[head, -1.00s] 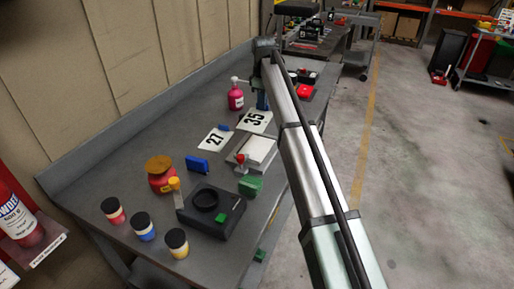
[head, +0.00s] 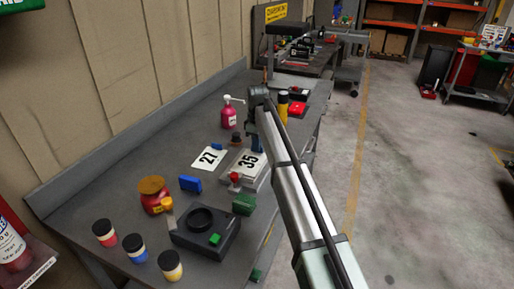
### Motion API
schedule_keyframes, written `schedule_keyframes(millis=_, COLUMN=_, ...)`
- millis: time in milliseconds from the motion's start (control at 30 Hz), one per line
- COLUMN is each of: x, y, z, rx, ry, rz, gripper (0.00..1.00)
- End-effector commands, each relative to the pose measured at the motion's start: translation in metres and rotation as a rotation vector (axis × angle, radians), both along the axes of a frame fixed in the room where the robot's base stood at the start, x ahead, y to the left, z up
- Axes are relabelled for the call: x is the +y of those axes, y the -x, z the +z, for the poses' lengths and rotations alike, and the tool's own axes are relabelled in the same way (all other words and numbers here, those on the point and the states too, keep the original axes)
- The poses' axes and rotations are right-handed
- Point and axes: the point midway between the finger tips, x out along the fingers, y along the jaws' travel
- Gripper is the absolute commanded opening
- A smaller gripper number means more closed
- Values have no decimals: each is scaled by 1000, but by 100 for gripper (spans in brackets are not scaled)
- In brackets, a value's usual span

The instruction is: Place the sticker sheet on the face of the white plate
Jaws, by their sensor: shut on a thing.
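The sticker sheet with a black 35 (head: 247,164) is in the head view, right of the sheet with 27 (head: 209,157). My gripper (head: 258,148), with blue fingers, is at its upper right edge and shut on it. The sheet lies over or just above the grey fixture (head: 256,184) with the red knob (head: 234,177). The white plate in that fixture is mostly covered by the sheet. I cannot tell whether the sheet touches the plate. My arm hides the right side.
A green block (head: 243,204), a black device with a round ring (head: 203,228) and a blue block (head: 190,184) stand nearer. A pink pump bottle (head: 228,113) stands behind. Several paint jars line the front left. The bench's left strip is clear.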

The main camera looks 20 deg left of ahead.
Motion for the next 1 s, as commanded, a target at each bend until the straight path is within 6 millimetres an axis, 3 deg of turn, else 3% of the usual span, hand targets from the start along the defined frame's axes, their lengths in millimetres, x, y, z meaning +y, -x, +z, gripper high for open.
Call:
schedule_keyframes(millis=100, x=0, y=1, z=-12, rx=1, ry=1, rz=0, gripper=0)
schedule_keyframes(millis=500, x=0, y=0, z=-16, rx=0, ry=0, rz=0, gripper=0)
schedule_keyframes(millis=800, x=0, y=0, z=-16, rx=0, ry=0, rz=0, gripper=31)
schedule_keyframes(millis=1000, x=0, y=0, z=-15, rx=0, ry=0, rz=0, gripper=31)
